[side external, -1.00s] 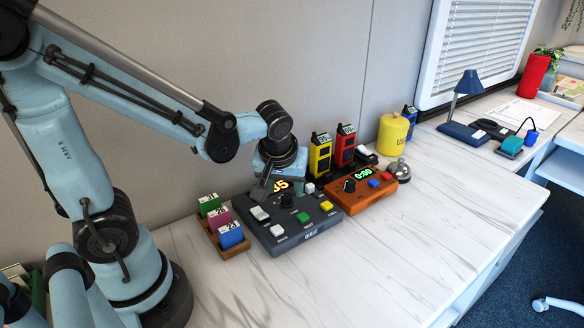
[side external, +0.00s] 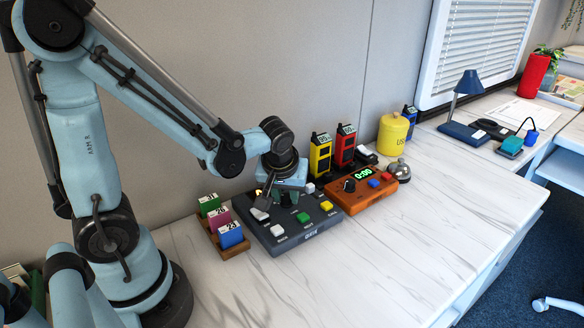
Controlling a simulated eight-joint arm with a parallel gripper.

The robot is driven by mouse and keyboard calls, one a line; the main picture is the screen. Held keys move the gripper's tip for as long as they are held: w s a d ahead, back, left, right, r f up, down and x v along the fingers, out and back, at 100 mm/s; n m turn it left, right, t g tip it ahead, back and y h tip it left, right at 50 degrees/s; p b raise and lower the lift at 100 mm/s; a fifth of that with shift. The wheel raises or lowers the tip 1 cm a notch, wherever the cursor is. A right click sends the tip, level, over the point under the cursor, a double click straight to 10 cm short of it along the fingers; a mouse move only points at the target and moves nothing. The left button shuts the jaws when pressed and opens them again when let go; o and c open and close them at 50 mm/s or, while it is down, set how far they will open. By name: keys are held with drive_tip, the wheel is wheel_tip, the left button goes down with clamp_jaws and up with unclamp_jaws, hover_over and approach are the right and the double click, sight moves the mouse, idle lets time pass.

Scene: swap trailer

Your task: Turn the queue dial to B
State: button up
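The dark grey queue console (side external: 297,236) sits on the marble table in the side external view. It has white, green and yellow buttons on top. My gripper (side external: 279,198) points down over the middle of the console, low at the place of its black dial. The dial is hidden behind or between the fingers. I cannot tell if the fingers touch it, how far apart they are, or which letter the dial points at. The console's display is mostly covered by my gripper.
An orange timer box (side external: 352,203) reading 0:00 stands right of the console. A wooden rack (side external: 234,250) with numbered cards stands at its left. Yellow (side external: 320,158) and red (side external: 345,147) handsets and a bell (side external: 399,172) stand behind. The front table is clear.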

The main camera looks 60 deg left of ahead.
clamp_jaws()
drive_tip(key=shift+m, duration=0.4)
drive_tip(key=m+h, duration=0.1)
drive_tip(key=m, duration=0.2)
drive_tip(key=shift+s+a+t, duration=0.1)
drive_tip(key=shift+t, duration=0.3)
drive_tip(key=shift+a+m+t+h, duration=0.15)
drive_tip(key=shift+m+h, duration=0.4)
drive_tip(key=shift+m, duration=0.7)
drive_tip(key=shift+d+m+t+h, duration=0.15)
drive_tip(key=shift+m+h, duration=0.4)
drive_tip(key=shift+m, duration=0.7)
drive_tip(key=shift+a, duration=0.1)
drive_tip(key=o, duration=0.6)
unclamp_jaws()
drive_tip(key=shift+r, duration=0.15)
